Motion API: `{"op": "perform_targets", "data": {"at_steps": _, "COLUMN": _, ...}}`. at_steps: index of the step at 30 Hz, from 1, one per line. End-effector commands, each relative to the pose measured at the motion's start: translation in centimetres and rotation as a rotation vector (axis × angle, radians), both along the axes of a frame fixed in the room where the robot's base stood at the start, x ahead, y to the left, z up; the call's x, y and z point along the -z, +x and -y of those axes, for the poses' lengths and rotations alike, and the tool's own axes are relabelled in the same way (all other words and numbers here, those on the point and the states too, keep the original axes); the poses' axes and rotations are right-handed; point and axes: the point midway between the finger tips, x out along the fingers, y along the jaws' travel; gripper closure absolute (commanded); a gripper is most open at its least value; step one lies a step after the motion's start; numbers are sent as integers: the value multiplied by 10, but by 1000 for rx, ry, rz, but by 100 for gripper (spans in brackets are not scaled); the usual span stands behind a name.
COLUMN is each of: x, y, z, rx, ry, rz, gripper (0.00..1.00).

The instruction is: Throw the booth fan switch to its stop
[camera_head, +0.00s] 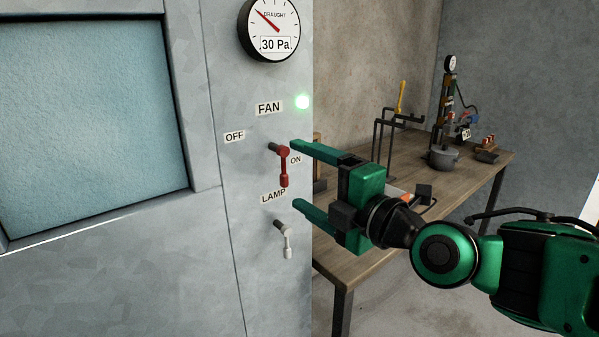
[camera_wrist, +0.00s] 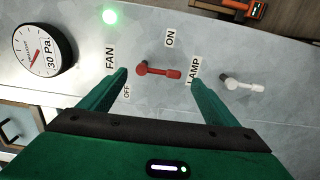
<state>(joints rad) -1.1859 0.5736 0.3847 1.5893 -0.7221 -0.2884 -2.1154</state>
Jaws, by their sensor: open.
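The booth fan switch (camera_head: 284,168) is a red lever on the grey booth panel, under a FAN label (camera_head: 268,108). Its handle hangs down from the pivot, between the OFF label (camera_head: 234,136) on the left and the ON label (camera_head: 296,160) on the right. My gripper (camera_head: 297,173) is open and empty, just right of the lever in the head view. In the wrist view the red lever (camera_wrist: 160,72) shows between and beyond the two green fingertips (camera_wrist: 160,78). I cannot see contact. A green light (camera_head: 302,102) glows above the switch.
A white lamp switch (camera_head: 287,240) sits below, under the LAMP label (camera_head: 273,196), close to the lower finger. A draught gauge (camera_head: 269,28) is above, reading 30 Pa. A wooden bench (camera_head: 400,180) with tools stands behind my arm. The panel left of the switch is clear.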

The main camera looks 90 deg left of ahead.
Motion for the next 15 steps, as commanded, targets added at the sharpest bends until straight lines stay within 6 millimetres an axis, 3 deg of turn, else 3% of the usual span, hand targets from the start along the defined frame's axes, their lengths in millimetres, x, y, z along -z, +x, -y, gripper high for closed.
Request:
{"op": "perform_targets", "data": {"at_steps": 6, "x": 1, "y": 20, "z": 26, "rx": 1, "ry": -1, "rz": 1, "gripper": 17}}
{"op": "perform_targets", "data": {"at_steps": 15, "x": 0, "y": 27, "z": 36, "rx": 0, "ry": -1, "rz": -1, "gripper": 17}}
